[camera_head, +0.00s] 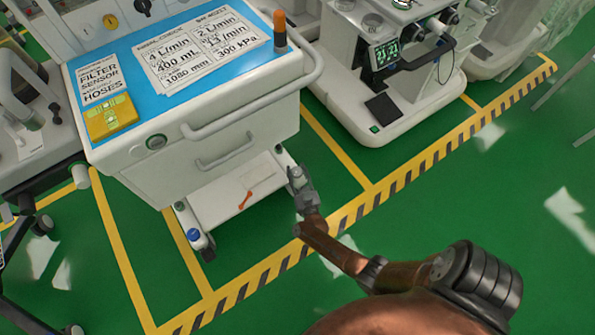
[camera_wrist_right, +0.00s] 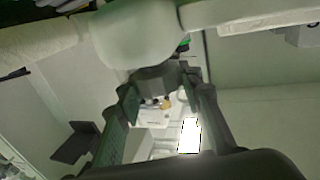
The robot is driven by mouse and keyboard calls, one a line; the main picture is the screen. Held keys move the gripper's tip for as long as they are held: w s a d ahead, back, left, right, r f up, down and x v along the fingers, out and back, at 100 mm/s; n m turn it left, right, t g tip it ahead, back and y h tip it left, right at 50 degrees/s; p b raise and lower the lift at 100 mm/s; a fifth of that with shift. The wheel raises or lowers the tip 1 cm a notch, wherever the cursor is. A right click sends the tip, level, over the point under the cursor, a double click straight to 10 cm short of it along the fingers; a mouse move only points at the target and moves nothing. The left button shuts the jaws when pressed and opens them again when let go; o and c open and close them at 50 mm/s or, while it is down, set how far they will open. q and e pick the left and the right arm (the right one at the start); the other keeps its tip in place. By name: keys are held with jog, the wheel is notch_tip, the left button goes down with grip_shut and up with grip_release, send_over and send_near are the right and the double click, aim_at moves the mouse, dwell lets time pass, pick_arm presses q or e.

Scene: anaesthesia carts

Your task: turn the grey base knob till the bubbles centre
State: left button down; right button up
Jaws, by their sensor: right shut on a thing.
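The cart (camera_head: 215,145) has a blue top and a white base shelf. My right gripper (camera_head: 296,174) is low at the base's front right corner. In the wrist view its two fingers (camera_wrist_right: 168,105) are closed around the grey base knob (camera_wrist_right: 158,80), which sits under a rounded white part (camera_wrist_right: 145,35). The gripper largely hides the knob in the head view. A yellow level (camera_head: 110,117) lies on the cart top's near left corner. Its bubbles are too small to read. My left gripper is out of view.
A blue knob (camera_head: 196,236) is at the base's front left corner. An orange-red lever (camera_head: 245,199) lies on the base shelf. A white machine (camera_head: 400,90) stands to the right. Green floor (camera_head: 450,210) with striped yellow lines is clear in front.

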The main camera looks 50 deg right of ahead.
aim_at(298, 176)
jog(key=o, duration=1.2)
jog(key=shift+c, duration=0.2)
jog(key=shift+v, duration=3.8)
